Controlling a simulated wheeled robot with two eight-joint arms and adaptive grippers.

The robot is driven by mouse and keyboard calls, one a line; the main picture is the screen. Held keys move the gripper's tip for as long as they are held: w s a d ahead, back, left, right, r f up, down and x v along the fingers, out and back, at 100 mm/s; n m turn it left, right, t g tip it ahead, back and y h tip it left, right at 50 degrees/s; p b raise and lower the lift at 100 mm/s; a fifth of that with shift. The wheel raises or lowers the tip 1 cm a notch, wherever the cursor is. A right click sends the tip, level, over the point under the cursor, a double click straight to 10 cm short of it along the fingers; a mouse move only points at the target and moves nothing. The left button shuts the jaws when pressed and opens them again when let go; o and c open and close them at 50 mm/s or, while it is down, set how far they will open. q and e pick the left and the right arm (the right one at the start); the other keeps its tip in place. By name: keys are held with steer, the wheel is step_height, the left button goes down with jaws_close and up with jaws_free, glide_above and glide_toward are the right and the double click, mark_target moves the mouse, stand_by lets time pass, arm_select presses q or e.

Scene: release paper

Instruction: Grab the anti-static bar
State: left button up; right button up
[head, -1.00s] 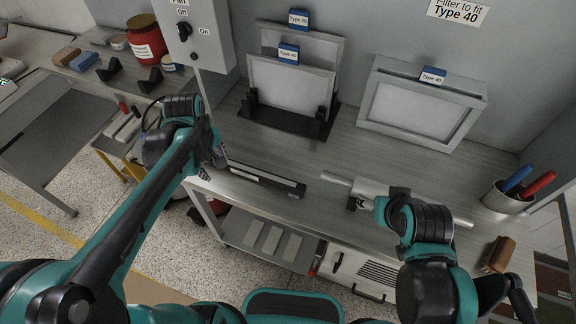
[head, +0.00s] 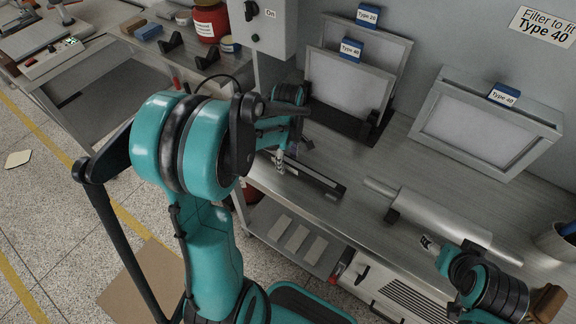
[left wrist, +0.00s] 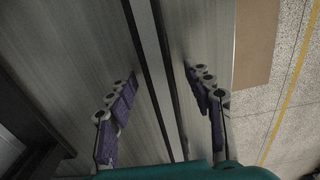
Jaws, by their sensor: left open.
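The anti-static bar (head: 322,183) is a long, thin dark bar with a pale strip, lying along the front of the workbench. My left gripper (head: 292,157) is over its left end, which is partly hidden by the gripper and arm. In the left wrist view, the bar (left wrist: 156,60) runs lengthwise between the two purple-padded fingers of the open left gripper (left wrist: 161,80), with a gap on both sides. My right gripper (head: 430,244) is near the front edge, by the silver roller; its fingers are too small to read.
The workbench (head: 372,165) also holds a silver roller (head: 440,215) to the right of the bar. Framed filters (head: 345,85) stand in a black rack behind it, and another framed filter (head: 480,130) leans at the back right. A control box (head: 262,25) hangs at the back left.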

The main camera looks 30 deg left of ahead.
arm_select(q)
steer(key=shift+f, duration=0.35)
steer(key=shift+r, duration=0.1)
jaws_close()
steer(key=shift+r, duration=0.1)
